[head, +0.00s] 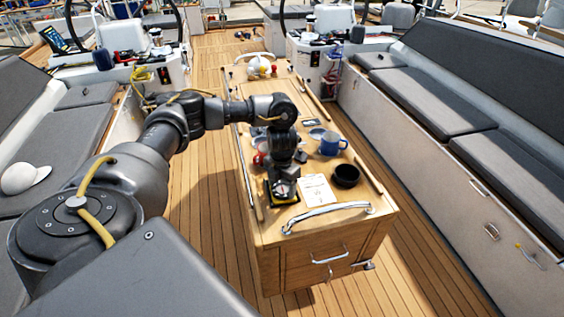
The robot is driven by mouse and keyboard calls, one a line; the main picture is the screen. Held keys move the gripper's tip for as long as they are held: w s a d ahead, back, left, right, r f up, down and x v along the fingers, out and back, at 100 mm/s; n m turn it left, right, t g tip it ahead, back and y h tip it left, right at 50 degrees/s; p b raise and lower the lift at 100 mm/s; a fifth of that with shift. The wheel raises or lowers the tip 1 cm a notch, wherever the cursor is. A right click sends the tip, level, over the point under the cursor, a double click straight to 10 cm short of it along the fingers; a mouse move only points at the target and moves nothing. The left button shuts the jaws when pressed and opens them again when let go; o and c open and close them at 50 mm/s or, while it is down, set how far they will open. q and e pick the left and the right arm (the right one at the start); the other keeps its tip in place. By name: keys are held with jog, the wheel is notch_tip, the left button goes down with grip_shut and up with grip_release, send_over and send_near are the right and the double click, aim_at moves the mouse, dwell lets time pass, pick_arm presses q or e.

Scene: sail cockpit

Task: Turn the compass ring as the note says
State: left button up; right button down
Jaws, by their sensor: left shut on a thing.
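My left arm reaches in from the left and its gripper (284,180) points down over the compass (287,196) at the near left of the wooden cockpit table. The compass has a dark base with yellow at its edge and lies flat. The gripper is shut on the compass ring, though its fingertips are small and partly hide the ring. The white note (317,191) lies just right of the compass; its writing is too small to read. My right gripper is out of view.
The table (350,218) has raised rails and a metal handle (327,211) at its near end. Benches flank the deck.

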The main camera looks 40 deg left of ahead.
aim_at(282, 189)
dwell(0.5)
pick_arm(q)
jog(key=o, duration=1)
jog(key=shift+r, duration=0.1)
notch_tip(282, 189, up, 11)
jog(key=shift+f, duration=0.15)
